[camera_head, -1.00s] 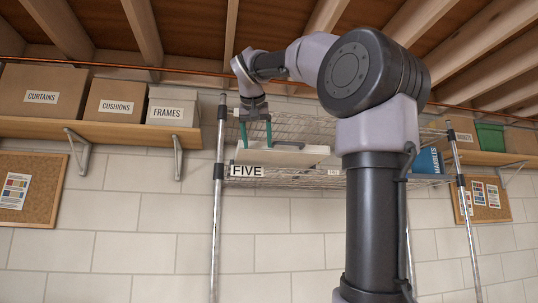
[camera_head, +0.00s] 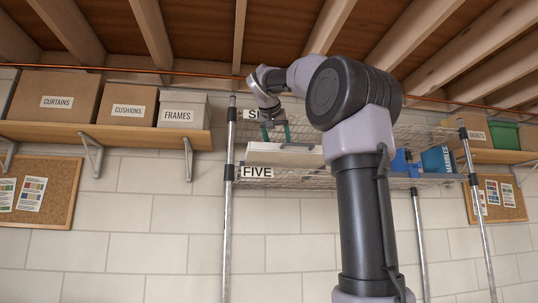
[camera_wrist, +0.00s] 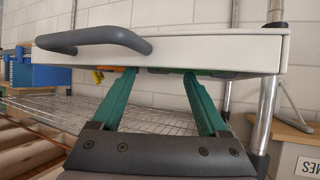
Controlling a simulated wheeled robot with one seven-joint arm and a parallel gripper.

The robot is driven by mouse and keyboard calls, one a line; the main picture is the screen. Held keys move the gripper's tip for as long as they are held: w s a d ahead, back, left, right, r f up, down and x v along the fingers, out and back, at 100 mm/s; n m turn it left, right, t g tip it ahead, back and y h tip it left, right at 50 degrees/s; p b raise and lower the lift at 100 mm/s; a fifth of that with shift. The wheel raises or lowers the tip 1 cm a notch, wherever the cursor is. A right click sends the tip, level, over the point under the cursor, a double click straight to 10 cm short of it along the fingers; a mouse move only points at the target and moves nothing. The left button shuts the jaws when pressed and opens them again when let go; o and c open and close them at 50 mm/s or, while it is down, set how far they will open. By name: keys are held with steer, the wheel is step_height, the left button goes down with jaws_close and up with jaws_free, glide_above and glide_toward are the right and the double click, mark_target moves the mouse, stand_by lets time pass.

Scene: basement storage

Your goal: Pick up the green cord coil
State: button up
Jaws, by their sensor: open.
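A white tray (camera_head: 284,156) stands on the wire shelf labelled FIVE. In the wrist view, which is upside down, the same tray (camera_wrist: 215,49) shows with a grey handle on its wall.
Yellow and orange bits (camera_wrist: 98,75) peek over the tray rim. Blue boxes, one reading MARBLES (camera_head: 436,160), stand to the right on the shelf. A metal post (camera_head: 229,190) is close left of the tray. Wire shelving (camera_head: 420,138) and ceiling beams (camera_head: 333,22) limit room above.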

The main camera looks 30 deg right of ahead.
steer(key=x, duration=0.2)
steer(key=shift+w+d+f, duration=0.15)
steer(key=shift+w+d, duration=0.05)
jaws_close()
